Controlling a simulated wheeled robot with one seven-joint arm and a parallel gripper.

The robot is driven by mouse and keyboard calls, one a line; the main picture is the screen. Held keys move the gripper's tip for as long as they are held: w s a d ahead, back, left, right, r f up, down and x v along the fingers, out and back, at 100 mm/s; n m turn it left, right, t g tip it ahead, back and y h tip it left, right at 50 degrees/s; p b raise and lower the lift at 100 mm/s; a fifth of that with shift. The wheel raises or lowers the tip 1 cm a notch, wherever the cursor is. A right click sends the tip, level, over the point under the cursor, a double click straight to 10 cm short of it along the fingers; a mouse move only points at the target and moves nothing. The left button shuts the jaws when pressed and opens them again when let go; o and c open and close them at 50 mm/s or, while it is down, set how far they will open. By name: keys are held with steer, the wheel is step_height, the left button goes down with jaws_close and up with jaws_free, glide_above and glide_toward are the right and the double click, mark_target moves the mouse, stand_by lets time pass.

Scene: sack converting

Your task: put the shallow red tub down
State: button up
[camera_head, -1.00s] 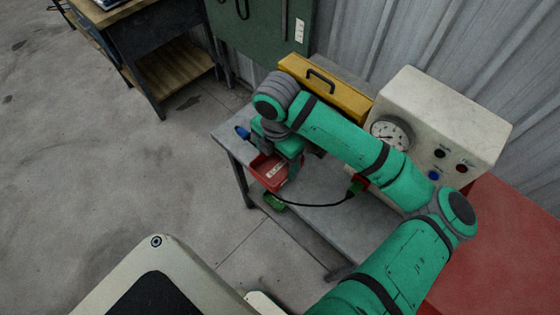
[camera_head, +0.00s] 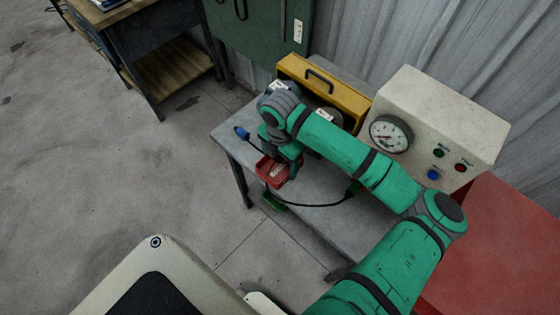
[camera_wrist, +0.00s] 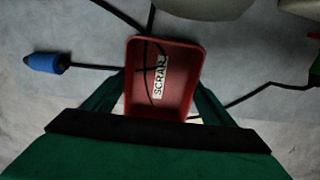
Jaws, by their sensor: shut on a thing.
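The shallow red tub (camera_head: 265,170) is at the front left part of the grey table (camera_head: 318,222). In the wrist view the tub (camera_wrist: 179,98) shows its open inside and a white label reading SCRAP. My gripper (camera_wrist: 162,98) is shut on the tub, with a green finger at each side of its near end. In the head view my gripper (camera_head: 284,160) is partly hidden by my wrist. I cannot tell whether the tub's bottom touches the table.
A blue-ended plug (camera_head: 242,132) on a black cable lies left of the tub; dark cable lines show across the tub in the wrist view. The table's front edge is close.

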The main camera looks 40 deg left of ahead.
mark_target(280, 167)
steer(key=shift+f, duration=0.1)
steer(key=o, duration=1.1)
step_height(280, 167, up, 12)
steer(key=shift+r, duration=0.15)
